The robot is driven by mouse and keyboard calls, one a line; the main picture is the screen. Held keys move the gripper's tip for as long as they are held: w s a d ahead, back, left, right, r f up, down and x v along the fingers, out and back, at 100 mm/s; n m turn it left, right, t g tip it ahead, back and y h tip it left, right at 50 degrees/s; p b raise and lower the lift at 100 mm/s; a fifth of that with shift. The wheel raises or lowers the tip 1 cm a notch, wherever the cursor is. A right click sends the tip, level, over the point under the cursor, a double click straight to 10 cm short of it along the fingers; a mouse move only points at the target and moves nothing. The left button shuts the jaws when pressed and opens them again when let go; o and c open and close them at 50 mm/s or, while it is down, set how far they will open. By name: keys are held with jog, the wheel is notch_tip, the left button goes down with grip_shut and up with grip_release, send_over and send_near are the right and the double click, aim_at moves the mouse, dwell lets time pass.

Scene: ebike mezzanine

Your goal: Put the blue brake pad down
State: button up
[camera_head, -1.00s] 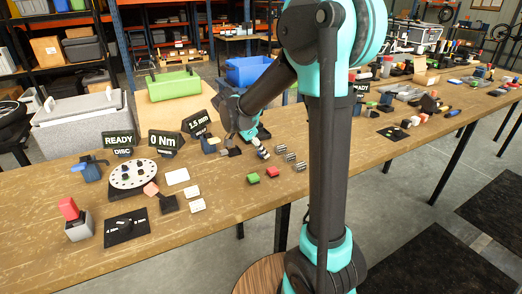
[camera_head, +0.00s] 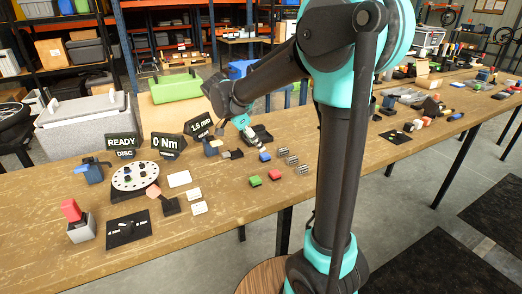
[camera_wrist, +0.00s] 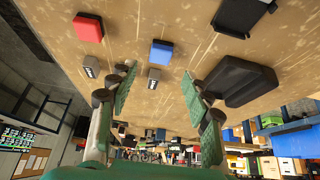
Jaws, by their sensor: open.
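The blue brake pad (camera_head: 265,157) lies on the wooden bench, behind the red pad (camera_head: 275,174) and green pad (camera_head: 255,181). In the wrist view the blue brake pad (camera_wrist: 161,52) rests on the bench beyond my fingertips, with the red pad (camera_wrist: 88,27) to its left. My gripper (camera_wrist: 157,84) is open, its two green fingers spread wide with nothing between them. In the head view my gripper (camera_head: 249,133) is above and behind the blue pad, apart from it.
Small grey ribbed pieces (camera_head: 292,160) lie right of the blue pad. A black holder (camera_wrist: 240,80) stands close to my right finger in the wrist view. Display signs (camera_head: 167,144) and a white disc (camera_head: 134,177) stand to the left. Bare bench lies in front of the pads.

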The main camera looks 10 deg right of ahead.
jog(key=shift+v, duration=2.7)
